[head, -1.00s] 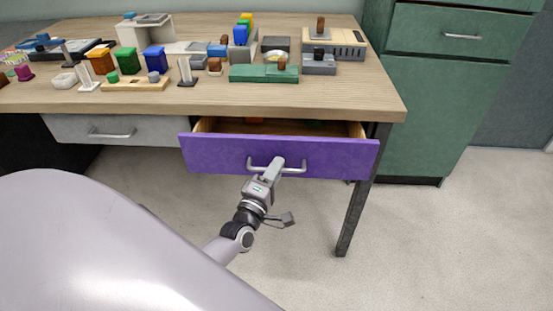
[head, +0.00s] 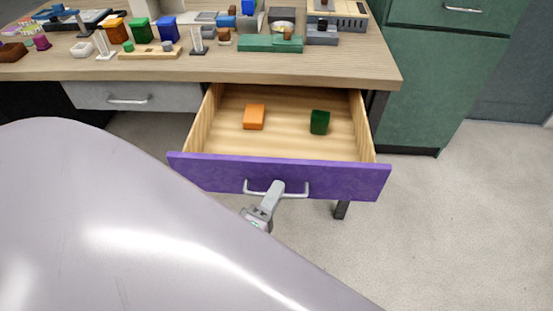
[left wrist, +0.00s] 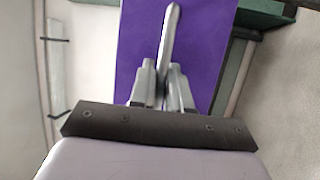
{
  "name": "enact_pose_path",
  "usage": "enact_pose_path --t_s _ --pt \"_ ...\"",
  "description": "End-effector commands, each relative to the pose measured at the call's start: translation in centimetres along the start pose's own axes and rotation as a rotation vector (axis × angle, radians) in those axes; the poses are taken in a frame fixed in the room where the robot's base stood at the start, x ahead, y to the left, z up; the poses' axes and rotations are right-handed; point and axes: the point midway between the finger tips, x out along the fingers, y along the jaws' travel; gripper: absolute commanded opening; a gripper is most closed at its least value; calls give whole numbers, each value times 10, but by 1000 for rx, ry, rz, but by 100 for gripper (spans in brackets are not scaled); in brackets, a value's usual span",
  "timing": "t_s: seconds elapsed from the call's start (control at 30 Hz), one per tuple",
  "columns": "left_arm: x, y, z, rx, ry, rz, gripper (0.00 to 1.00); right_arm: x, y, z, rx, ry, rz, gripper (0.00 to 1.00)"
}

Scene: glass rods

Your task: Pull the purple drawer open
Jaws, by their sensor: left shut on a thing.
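The purple drawer (head: 340,183) stands well out from under the tabletop, its light wooden inside in plain view. An orange block (head: 254,116) and a dark green block (head: 320,122) lie apart inside it. A silver bar handle (head: 296,194) runs across the drawer front. My left gripper (head: 273,189) is shut on this handle near its middle. In the left wrist view, the fingers of the left gripper (left wrist: 163,88) close around the handle (left wrist: 170,35) against the purple front (left wrist: 205,50). My right gripper is not in view.
A grey-white drawer (head: 165,97) left of the purple one is shut. The wooden tabletop (head: 130,73) above holds many blocks and devices. A green cabinet (head: 445,80) stands to the right. Floor to the right of the drawer is clear.

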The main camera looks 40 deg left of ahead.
Motion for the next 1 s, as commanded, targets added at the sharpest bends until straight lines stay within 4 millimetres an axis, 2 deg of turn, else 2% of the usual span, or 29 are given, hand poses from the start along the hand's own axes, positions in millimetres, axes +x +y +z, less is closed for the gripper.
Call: enact_pose_path --t_s 0.2,0.6,0.63,1.0 --pt "-13 3 5 0 1 0 0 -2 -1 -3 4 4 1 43" --pt "-15 3 6 0 2 1 0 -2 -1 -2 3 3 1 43" --pt "-15 3 6 0 2 1 23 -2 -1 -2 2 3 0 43" --pt "-14 6 6 0 1 1 23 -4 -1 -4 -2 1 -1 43"
